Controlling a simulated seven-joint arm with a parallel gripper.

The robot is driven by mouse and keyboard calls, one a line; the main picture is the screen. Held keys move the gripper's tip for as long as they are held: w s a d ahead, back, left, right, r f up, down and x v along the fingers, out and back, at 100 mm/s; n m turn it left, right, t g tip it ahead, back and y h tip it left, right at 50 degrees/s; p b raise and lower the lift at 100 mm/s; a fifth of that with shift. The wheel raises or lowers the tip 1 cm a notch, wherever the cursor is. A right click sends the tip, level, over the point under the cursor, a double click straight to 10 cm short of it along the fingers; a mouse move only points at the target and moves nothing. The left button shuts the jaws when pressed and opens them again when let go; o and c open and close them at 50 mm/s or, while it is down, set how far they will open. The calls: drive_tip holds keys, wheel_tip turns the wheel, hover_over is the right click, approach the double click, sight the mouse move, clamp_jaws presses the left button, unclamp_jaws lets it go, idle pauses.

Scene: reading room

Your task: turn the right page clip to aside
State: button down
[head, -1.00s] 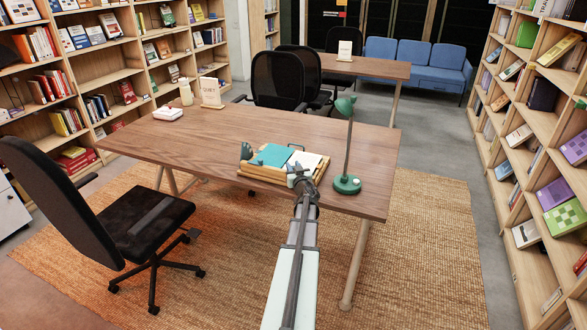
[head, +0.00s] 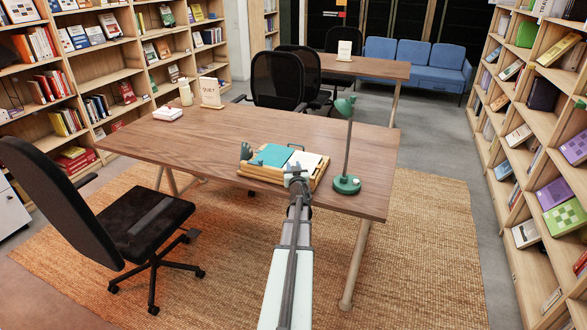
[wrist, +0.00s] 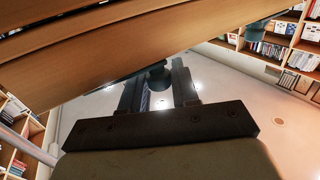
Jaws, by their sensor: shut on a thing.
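A wooden book stand (head: 318,180) holding an open book with a teal left page (head: 271,155) and a white right page (head: 309,161) is on the desk's near edge. The left page clip (head: 246,151), grey-green, is at the stand's left side. My gripper (head: 297,172) is at the stand's front, low on the right page. In the wrist view my gripper (wrist: 160,88) has its two fingers on either side of a dark rounded piece (wrist: 158,73), the right page clip, under the stand's wooden edge. My gripper hides most of this clip in the head view.
A green lamp (head: 346,184) stands close to the right of the stand. The wooden desk (head: 200,140) is clear left of the stand, up to a white box (head: 168,114) and a small sign (head: 211,92). A black chair (head: 140,215) is at the left.

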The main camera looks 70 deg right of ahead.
drive_tip(key=shift+w, duration=0.1)
drive_tip(key=c, duration=1)
unclamp_jaws()
drive_tip(key=shift+a, duration=0.1)
drive_tip(key=v, duration=1.3)
drive_tip(key=shift+s+a, duration=0.3)
drive_tip(key=shift+o, duration=0.2)
drive_tip(key=shift+r, duration=0.1)
